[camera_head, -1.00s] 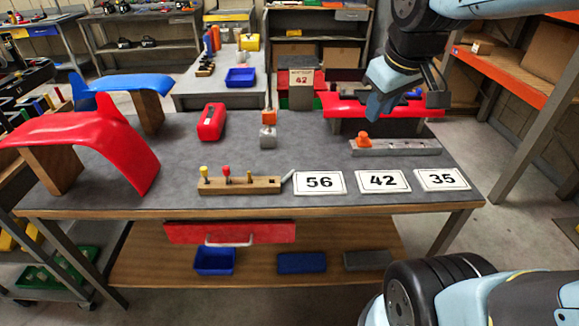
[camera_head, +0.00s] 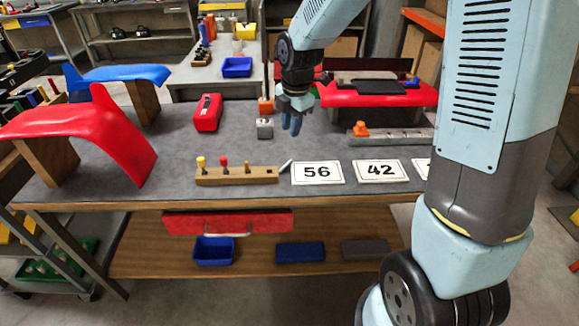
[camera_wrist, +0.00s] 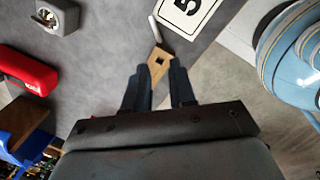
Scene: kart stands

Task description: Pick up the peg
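A wooden block (camera_head: 237,179) on the grey workbench holds a yellow-topped peg (camera_head: 201,162), a red-topped peg (camera_head: 224,162) and a plain wooden peg (camera_head: 247,169). A thin pale rod (camera_head: 286,165) lies at the block's right end; it also shows in the wrist view (camera_wrist: 160,28). My gripper (camera_head: 291,126) is above the bench, behind the block's right end. In the wrist view my gripper (camera_wrist: 158,72) is open, with a gap between its dark fingers. The block's end with a square hole (camera_wrist: 158,61) appears between the fingertips; the block's pegs are hidden there.
Cards 56 (camera_head: 317,172) and 42 (camera_head: 380,171) lie right of the block. A metal cube (camera_head: 265,128) is close to my gripper. A red case (camera_head: 207,113), a red fender (camera_head: 95,135) and a metal rail (camera_head: 395,136) are also on the bench.

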